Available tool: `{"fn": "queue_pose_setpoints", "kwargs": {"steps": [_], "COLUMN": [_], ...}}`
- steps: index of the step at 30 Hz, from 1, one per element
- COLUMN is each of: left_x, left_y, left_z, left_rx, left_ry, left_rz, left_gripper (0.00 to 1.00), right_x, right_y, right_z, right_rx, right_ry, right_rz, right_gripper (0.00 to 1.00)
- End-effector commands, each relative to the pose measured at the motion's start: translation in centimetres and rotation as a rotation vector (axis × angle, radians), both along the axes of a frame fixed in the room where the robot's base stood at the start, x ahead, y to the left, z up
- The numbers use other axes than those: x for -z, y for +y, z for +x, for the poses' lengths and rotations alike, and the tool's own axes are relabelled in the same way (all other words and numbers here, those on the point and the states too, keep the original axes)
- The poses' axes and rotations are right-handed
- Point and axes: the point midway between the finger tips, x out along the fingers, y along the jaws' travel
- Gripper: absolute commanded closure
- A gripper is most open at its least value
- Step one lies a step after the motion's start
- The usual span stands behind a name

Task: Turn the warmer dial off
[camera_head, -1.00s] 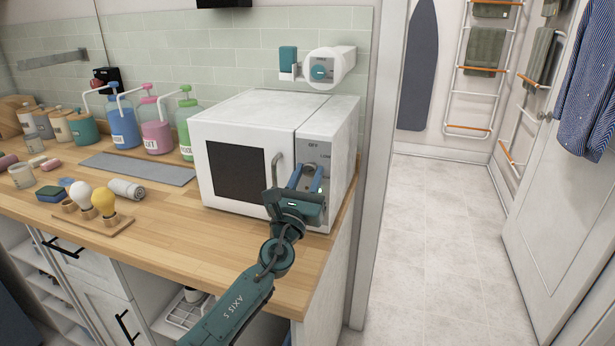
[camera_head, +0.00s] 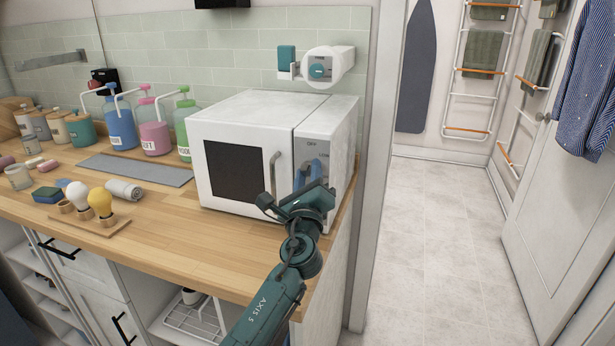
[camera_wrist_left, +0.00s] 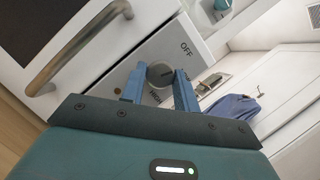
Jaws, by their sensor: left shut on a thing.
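The white towel warmer (camera_head: 245,118) stands on the wooden counter, with a dark window and a metal handle (camera_head: 273,170) on its front. Its control panel is on the right of the front. My left gripper (camera_head: 308,172) is at this panel. In the left wrist view, the gripper's two blue fingers (camera_wrist_left: 160,74) are shut on the round grey dial (camera_wrist_left: 160,76), one on each side. The OFF label (camera_wrist_left: 187,48) shows above and right of the dial, tilted in that view. Which mark the dial points to, I cannot tell. My right gripper is not in view.
The warmer's handle stands out just left of my left gripper. Pump bottles (camera_head: 152,128), a grey mat (camera_head: 135,169) and a bulb stand (camera_head: 95,228) are left on the counter (camera_head: 190,235). Open floor (camera_head: 440,240) lies to the right.

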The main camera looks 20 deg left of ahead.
Motion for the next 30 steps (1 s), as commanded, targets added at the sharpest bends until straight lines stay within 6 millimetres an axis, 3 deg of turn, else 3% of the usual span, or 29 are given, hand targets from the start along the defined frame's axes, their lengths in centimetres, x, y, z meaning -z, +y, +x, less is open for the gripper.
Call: {"fn": "queue_pose_setpoints", "kwargs": {"steps": [13, 30], "left_x": [-0.15, -0.13], "left_y": [-0.23, -0.19], "left_z": [-0.01, -0.01], "left_rx": [0.001, 0.000], "left_ry": [0.012, 0.014], "left_rz": [-0.294, -0.368], "left_gripper": [0.92, 0.92], "right_x": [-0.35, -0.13], "right_y": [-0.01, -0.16], "right_z": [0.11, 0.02], "right_rx": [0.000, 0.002], "right_ry": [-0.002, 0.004], "right_rz": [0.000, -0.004], "right_gripper": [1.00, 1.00]}}
